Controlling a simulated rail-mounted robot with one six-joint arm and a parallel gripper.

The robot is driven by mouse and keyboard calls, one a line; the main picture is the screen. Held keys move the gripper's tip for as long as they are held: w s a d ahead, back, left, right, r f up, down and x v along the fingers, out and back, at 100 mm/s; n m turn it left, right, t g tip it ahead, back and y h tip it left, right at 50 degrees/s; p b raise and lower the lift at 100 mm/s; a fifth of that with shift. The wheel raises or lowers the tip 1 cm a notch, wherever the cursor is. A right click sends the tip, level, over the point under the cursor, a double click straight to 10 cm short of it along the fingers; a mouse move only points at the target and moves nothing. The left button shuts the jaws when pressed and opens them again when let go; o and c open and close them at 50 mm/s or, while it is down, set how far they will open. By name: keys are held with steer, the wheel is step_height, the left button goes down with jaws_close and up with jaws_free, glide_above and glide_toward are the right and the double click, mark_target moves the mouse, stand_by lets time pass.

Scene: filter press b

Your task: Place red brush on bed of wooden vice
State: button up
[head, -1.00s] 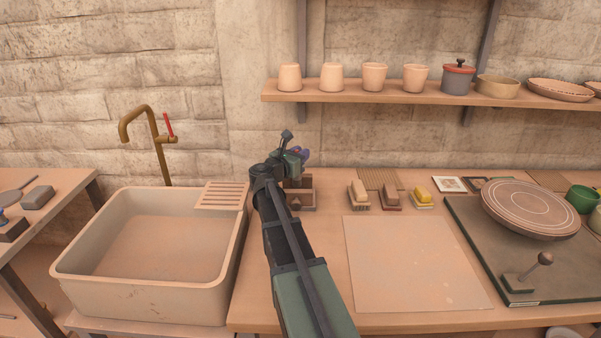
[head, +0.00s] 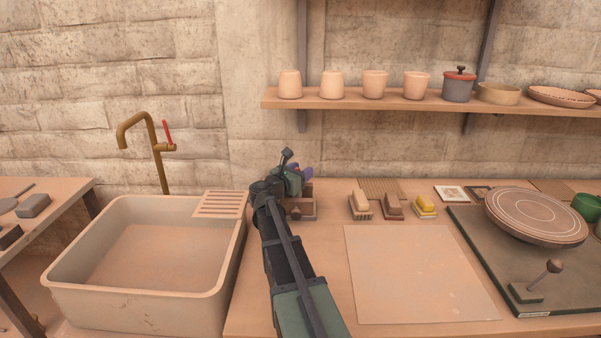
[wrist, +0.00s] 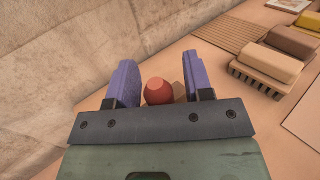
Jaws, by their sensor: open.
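A wooden block-like fixture (head: 302,208), likely the wooden vice, sits on the bench behind my arm, which hides much of it. My gripper (head: 300,169) is open above and behind it, close to the wall. In the wrist view, a rounded red object (wrist: 158,92) shows between the open purple fingers of my gripper (wrist: 158,75). Its lower part is hidden, and I cannot tell whether it is the red brush or touches a finger. A reddish-brown block brush (head: 394,204) stands to the right, also in the wrist view (wrist: 292,43).
A tan brush (head: 361,203) and a yellow brush (head: 425,204) flank the reddish-brown one. A slatted mat (head: 382,188) lies behind them. A sink (head: 140,260) is left, a bare board (head: 415,275) right of my arm. A shelf (head: 400,104) with pots hangs above.

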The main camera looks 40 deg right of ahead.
steer(key=v, duration=1.2)
steer(key=shift+w+r, duration=0.1)
steer(key=shift+r, duration=0.1)
